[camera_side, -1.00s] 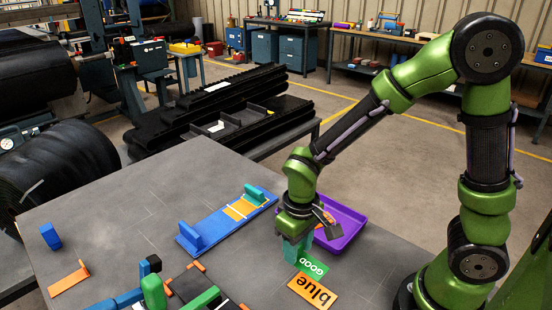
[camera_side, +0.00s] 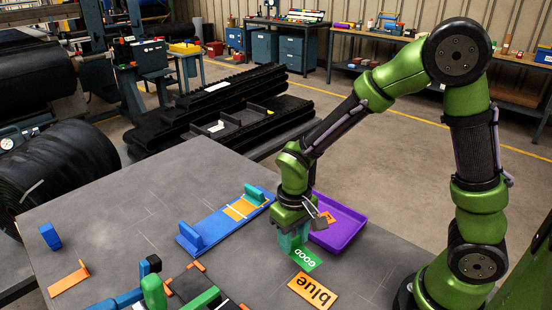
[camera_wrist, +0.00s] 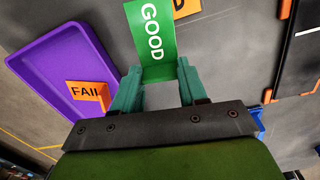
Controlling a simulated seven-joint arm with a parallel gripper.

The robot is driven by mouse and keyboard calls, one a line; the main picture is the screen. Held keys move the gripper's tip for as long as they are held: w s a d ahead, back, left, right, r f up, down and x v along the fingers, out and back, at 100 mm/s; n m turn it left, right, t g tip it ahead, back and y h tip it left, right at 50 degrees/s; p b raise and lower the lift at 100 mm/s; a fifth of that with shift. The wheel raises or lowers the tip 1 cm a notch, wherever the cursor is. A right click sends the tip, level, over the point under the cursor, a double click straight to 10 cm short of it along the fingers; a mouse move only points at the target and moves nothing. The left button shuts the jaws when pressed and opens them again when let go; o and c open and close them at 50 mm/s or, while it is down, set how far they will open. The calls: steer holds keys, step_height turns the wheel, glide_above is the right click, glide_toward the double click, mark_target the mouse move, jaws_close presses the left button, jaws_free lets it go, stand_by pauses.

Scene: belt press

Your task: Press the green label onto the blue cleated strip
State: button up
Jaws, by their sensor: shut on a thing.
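The green label (camera_side: 306,257), printed GOOD, is held at one end between the teal fingers of my gripper (camera_side: 292,245). In the wrist view the label (camera_wrist: 153,38) reaches out beyond the fingertips. I cannot tell its exact height over the table. The blue cleated strip (camera_side: 215,228) lies on the grey table, left of my gripper. It has an upright blue cleat (camera_side: 190,238) at its near end and a teal block (camera_side: 253,195) at its far end. An orange patch with pale edging (camera_side: 244,208) lies on the strip by the teal block.
An orange card marked blue (camera_side: 312,291) lies just below the label. A purple tray (camera_side: 345,232) sits right of my gripper with an orange FAIL tag (camera_wrist: 88,95) at it. A blue and green fixture (camera_side: 150,290) stands at the front. Table between strip and gripper is clear.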

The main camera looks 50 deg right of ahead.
mark_target(244, 207)
steer(key=w+d+m, duration=0.1)
steer(key=w+m, duration=0.2)
steer(key=w, duration=0.2)
steer(key=w+d+m, duration=0.1)
steer(key=w+m, duration=0.2)
steer(key=w, duration=0.2)
steer(key=w+d+r+m, duration=0.1)
steer(key=w+d+m, duration=0.1)
steer(key=w, duration=0.3)
steer(key=shift+w+m, duration=0.4)
steer(key=w+m, duration=0.1)
steer(key=w+r+m, duration=0.1)
steer(key=w+m, duration=0.1)
steer(key=w, duration=0.1)
steer(key=shift+d+r+m, duration=0.3)
steer(key=shift+d+r, duration=0.05)
steer(key=shift+d, duration=0.05)
steer(key=r+m, duration=0.1)
steer(key=w+m, duration=0.1)
steer(key=r+m, duration=0.1)
steer(key=shift+w+a+r+m, duration=0.25)
steer(key=shift+a+r+m, duration=0.05)
steer(key=shift+m, duration=0.1)
steer(key=shift+f, duration=0.1)
steer(key=shift+f, duration=3.5)
steer(key=shift+f, duration=0.45)
